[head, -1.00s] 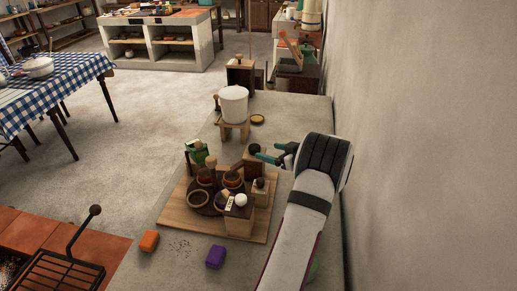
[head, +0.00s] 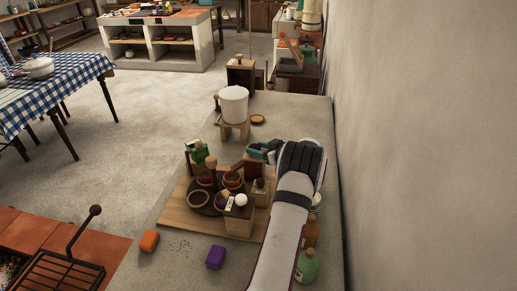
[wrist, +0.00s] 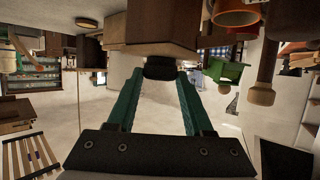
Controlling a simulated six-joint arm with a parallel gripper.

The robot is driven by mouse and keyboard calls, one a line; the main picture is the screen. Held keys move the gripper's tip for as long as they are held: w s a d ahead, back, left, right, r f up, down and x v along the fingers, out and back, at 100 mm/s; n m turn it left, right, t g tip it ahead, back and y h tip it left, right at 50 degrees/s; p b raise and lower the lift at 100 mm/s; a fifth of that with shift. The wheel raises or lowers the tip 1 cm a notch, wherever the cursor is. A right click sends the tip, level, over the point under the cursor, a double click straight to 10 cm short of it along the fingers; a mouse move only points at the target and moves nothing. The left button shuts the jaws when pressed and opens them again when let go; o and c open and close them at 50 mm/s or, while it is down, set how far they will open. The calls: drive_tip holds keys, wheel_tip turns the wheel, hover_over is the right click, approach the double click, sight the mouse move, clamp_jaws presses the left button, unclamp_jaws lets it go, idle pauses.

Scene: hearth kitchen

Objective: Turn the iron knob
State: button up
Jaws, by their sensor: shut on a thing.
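The iron knob (wrist: 161,67) is a short dark round piece on the face of a brown wooden box (wrist: 150,30). In the wrist view it sits between the tips of my gripper's two teal fingers (wrist: 160,82), and the gripper is shut on it. In the head view my gripper (head: 260,150) is at the right side of the wooden box (head: 254,165), behind the board's cluster of things. The knob itself is hidden there.
A wooden board (head: 178,215) holds bowls, pestles and small boxes left of my arm. A white pot (head: 234,104) stands on a wooden stand behind. Green (head: 307,265) and brown (head: 310,233) bottles stand right of my arm, near the wall. Orange (head: 149,240) and purple (head: 215,257) blocks lie in front.

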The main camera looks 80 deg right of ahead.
clamp_jaws()
drive_tip(key=shift+w+a+r+m+g+h, duration=0.1)
drive_tip(key=shift+w+r+m+g+h, duration=0.1)
drive_tip(key=shift+m+g+h, duration=0.35)
drive_tip(key=m+g+h, duration=0.2)
drive_tip(key=m+g, duration=0.1)
drive_tip(key=shift+w+a+f+m, duration=0.1)
drive_tip(key=shift+w+a+m, duration=0.05)
drive_tip(key=shift+w+m, duration=0.1)
drive_tip(key=o, duration=1.1)
unclamp_jaws()
drive_tip(key=shift+s, duration=0.1)
wheel_tip(320, 180, up, 4)
drive_tip(key=shift+r, duration=0.25)
drive_tip(key=s+a+r, duration=0.1)
drive_tip(key=s+r, duration=0.1)
drive_tip(key=s, duration=0.1)
drive_tip(key=s+a+r, duration=0.2)
drive_tip(key=s, duration=0.2)
drive_tip(key=s+a+r, duration=0.1)
drive_tip(key=s+r, duration=0.1)
drive_tip(key=s, duration=0.2)
drive_tip(key=shift+a+r, duration=0.2)
